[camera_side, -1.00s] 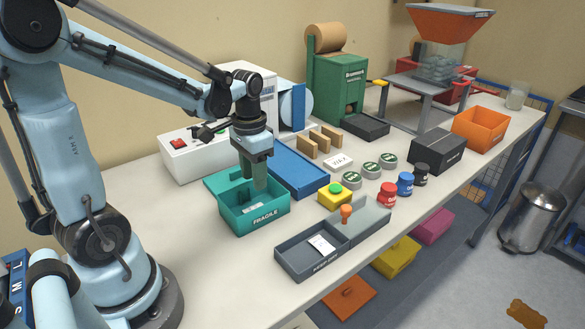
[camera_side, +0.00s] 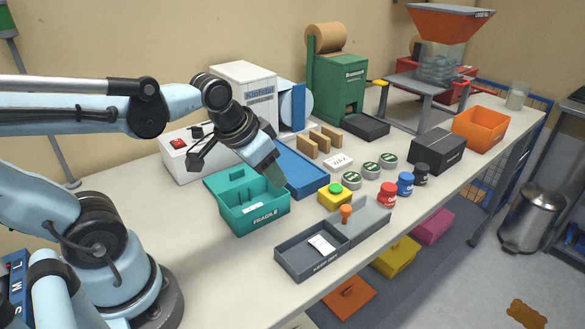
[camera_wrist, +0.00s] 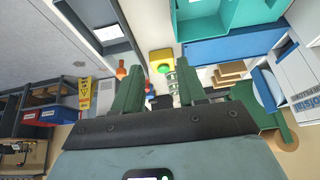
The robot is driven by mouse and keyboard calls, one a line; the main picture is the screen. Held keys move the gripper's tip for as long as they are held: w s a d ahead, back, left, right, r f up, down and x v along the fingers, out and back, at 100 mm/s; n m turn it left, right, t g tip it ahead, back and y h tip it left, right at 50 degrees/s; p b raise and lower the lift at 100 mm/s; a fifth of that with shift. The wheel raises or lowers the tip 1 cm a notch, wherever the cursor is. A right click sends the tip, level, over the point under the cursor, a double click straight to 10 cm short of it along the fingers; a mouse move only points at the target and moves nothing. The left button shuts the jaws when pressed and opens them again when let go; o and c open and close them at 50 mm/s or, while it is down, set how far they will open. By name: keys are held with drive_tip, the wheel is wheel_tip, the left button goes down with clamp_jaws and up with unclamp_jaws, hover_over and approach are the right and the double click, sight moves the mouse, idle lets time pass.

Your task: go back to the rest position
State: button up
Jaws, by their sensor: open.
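My gripper (camera_side: 276,174) is raised and tilted above the back right edge of the teal FRAGILE box (camera_side: 256,223). In the wrist view its two green fingers (camera_wrist: 160,84) stand apart with nothing held between them. The teal box is open, with a small white item (camera_side: 252,207) inside. It also shows at the top right of the wrist view (camera_wrist: 197,8). My forearm reaches in from the left in the side view, well above the table.
A blue tray (camera_side: 305,184) lies beside the teal box. A grey two-part tray (camera_side: 290,265), a yellow button box (camera_side: 334,200), small jars (camera_side: 405,184) and round tins (camera_side: 371,169) stand right of it. Bare table (camera_side: 175,220) lies left of the teal box.

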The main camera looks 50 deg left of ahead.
drive_tip(key=shift+s+d+t, duration=0.2)
drive_tip(key=shift+d+t, duration=0.6)
drive_tip(key=shift+d, duration=0.2)
